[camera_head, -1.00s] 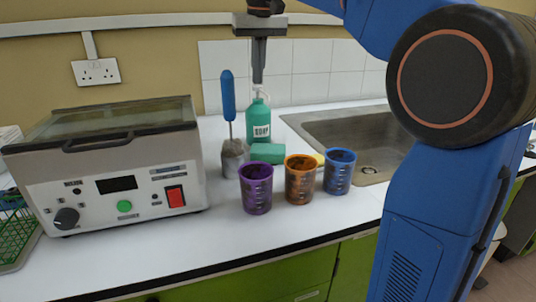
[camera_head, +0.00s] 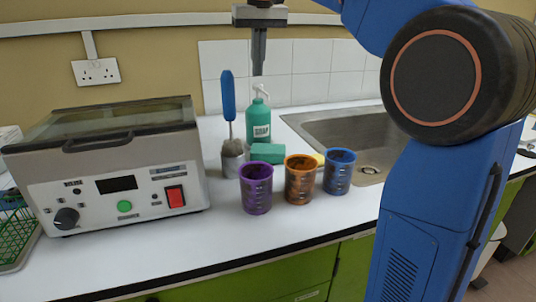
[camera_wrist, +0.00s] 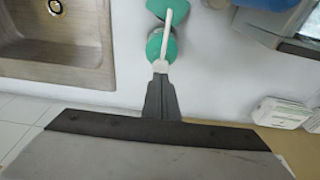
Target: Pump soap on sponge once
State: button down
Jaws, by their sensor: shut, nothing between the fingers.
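A green soap bottle (camera_head: 258,122) with a white pump head (camera_head: 262,91) stands upright on the counter against the tiled wall. It also shows in the wrist view (camera_wrist: 154,48), seen from above. A green sponge (camera_head: 268,153) sits in front of the bottle; it shows in the wrist view at the top edge (camera_wrist: 158,7). My gripper (camera_head: 258,73) points down with its fingers shut and empty. Its tips are above the pump head, with a small gap visible in the head view. In the wrist view the fingertips (camera_wrist: 160,68) appear close to the pump.
Purple (camera_head: 256,188), orange (camera_head: 300,180) and blue (camera_head: 339,172) cups stand in front of the sponge. A metal holder (camera_head: 233,158) with a blue-handled brush (camera_head: 228,97) stands left of the bottle. A lab machine (camera_head: 110,170) fills the left; a sink (camera_head: 345,140) lies right.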

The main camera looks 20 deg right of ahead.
jog(key=shift+r, duration=2.55)
